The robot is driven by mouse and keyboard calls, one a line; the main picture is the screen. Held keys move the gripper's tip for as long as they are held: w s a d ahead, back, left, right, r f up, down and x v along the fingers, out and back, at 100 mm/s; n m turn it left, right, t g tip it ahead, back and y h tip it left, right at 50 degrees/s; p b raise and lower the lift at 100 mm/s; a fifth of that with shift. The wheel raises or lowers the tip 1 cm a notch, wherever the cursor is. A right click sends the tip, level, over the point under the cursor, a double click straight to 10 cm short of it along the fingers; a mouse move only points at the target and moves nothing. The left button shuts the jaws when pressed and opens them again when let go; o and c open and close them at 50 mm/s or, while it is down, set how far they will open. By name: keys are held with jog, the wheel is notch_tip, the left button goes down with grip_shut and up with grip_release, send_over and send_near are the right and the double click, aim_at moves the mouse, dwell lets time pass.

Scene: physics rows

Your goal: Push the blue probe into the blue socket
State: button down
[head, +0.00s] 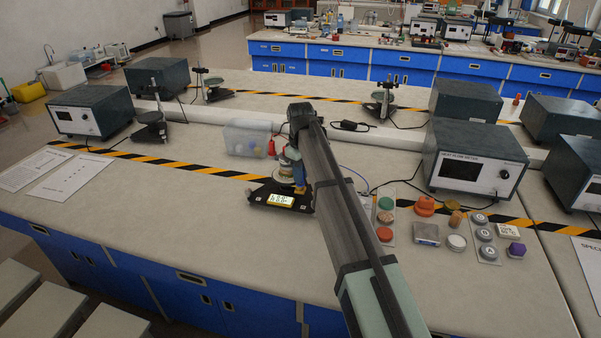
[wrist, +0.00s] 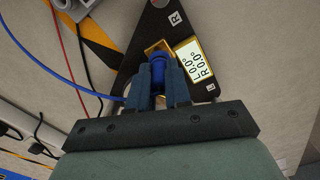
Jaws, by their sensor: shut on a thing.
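My gripper (wrist: 158,82) points down and is shut on the blue probe (wrist: 158,62), whose rounded blue body shows between the fingertips. A gold square-rimmed fitting (wrist: 152,46) sits right at the probe on a black plate (wrist: 128,62); it may be the socket, but its blue part is hidden. I cannot tell how deep the probe sits. In the head view the black plate (head: 262,192) lies on the bench, and my gripper (head: 299,186) is over its right side, partly hidden by my arm.
The plate carries a lit display (head: 281,200) reading 0.0° for L and R. A blue cable (wrist: 60,70) runs left of my gripper, with red and black leads. A clear bin (head: 247,138) stands behind. Coloured pieces and trays (head: 427,235) lie to the right.

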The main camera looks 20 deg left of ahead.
jog(key=shift+f, duration=0.25)
dwell(0.3)
jog(key=c, duration=1.2)
grip_release()
jog(key=shift+o, duration=1.1)
jog(key=shift+s, duration=0.1)
jog(key=shift+o, duration=0.2)
jog(key=shift+o, duration=1)
jog(key=shift+r, duration=0.15)
